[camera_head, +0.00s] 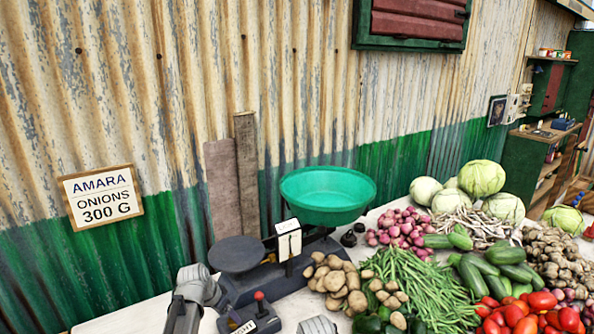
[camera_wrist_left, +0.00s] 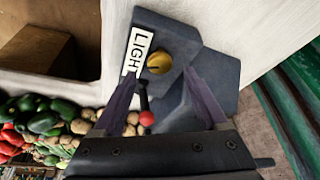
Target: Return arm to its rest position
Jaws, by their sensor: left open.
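My left gripper (camera_head: 183,314) is at the bottom left of the head view, beside a small dark switch box (camera_head: 252,318) with a red-tipped lever. In the left wrist view the two fingers of my left gripper (camera_wrist_left: 163,75) are apart, with nothing held between them. The box (camera_wrist_left: 180,40) shows beyond them there, with a LIGHT label, a yellow knob and the lever's red ball (camera_wrist_left: 146,118). A grey rounded part of my right arm (camera_head: 318,325) shows at the bottom edge; its fingers are not visible.
A balance with a green bowl (camera_head: 326,196), a dark flat pan (camera_head: 237,254) and a white indicator (camera_head: 288,240) stands behind the box. Potatoes (camera_head: 338,282), green beans (camera_head: 410,285) and other vegetables fill the right. A sign (camera_head: 101,197) hangs on the corrugated wall. Bare white table (camera_head: 130,315) shows at left.

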